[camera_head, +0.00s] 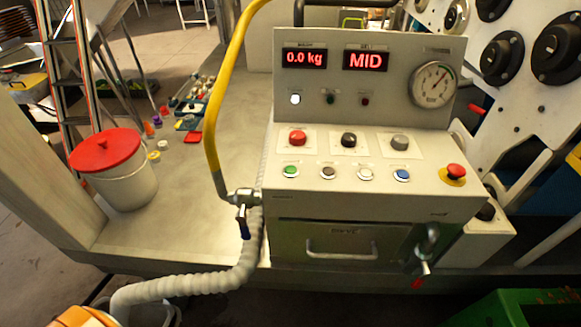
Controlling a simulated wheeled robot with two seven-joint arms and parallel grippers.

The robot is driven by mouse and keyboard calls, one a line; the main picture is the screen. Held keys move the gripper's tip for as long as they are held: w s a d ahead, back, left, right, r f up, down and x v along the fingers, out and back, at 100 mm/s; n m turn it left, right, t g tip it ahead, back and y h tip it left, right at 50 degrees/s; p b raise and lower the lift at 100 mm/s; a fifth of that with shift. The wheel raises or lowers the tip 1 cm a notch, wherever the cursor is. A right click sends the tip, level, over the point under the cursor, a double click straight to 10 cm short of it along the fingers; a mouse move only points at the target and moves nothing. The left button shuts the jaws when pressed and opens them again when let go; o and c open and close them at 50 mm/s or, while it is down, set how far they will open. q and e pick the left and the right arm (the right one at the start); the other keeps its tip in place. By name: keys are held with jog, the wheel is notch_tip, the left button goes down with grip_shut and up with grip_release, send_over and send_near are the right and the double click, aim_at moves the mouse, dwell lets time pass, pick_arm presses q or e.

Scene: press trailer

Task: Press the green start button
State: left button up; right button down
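The green button (290,171) sits at the left end of the front row on the sloped top of a grey control box (450,203). It is small and round with a pale ring. Beside it to the right in the same row are a brown-grey button (328,172), a white one (365,174) and a blue one (402,175). Nothing covers the green button. Neither of my grippers shows in the head view.
Behind the front row are red (297,138), black (348,140) and grey (399,142) knobs. A red mushroom button (456,171) is at right. A yellow pipe (212,120) and hose (190,285) run along the box's left. Displays read "0.0 kg" and "MID".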

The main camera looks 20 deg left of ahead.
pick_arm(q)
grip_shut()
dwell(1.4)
